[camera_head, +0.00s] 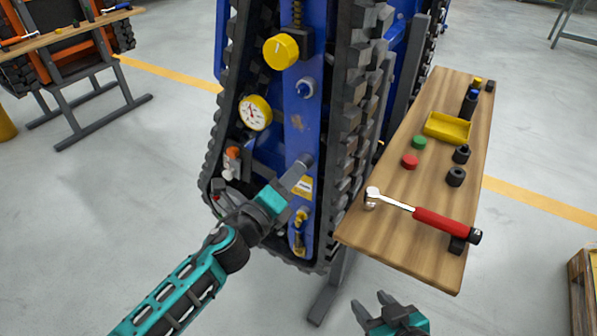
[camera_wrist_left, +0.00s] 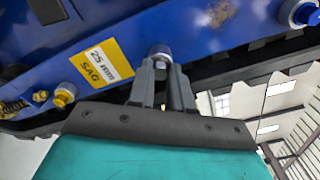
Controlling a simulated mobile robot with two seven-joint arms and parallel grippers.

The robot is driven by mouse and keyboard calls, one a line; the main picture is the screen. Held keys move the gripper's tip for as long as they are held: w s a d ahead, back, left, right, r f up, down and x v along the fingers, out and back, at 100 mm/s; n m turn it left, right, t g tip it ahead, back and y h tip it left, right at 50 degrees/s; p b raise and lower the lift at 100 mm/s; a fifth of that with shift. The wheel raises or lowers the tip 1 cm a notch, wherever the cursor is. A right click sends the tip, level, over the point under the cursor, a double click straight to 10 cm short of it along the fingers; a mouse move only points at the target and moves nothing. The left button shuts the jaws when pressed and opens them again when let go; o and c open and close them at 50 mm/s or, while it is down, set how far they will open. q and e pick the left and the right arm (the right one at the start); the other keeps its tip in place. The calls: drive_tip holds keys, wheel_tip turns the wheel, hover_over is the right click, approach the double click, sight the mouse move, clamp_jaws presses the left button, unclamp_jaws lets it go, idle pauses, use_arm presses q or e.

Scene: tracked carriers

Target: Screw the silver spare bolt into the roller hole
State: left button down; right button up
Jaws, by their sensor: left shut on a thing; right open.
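The bolt's rounded grey end shows between the fingertips, against the blue frame. The roller hole is hidden at the bolt, and I cannot tell how deep the bolt sits. My right gripper (camera_head: 378,308) is open and empty at the bottom of the head view, below the wooden bench.
The wooden bench (camera_head: 385,225) at right carries a red-handled ratchet (camera_head: 440,222), dark sockets (camera_head: 456,176), red and green caps and a yellow tray (camera_head: 447,114). Rubber track (camera_head: 357,110) flanks the frame. A gauge (camera_head: 255,113) and a yellow knob (camera_head: 281,52) stick out above my left gripper.

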use_arm(q)
drive_tip(key=shift+m, duration=0.6)
drive_tip(key=m, duration=0.9)
drive_tip(key=shift+m, duration=0.4)
drive_tip(key=c, duration=1.2)
unclamp_jaws()
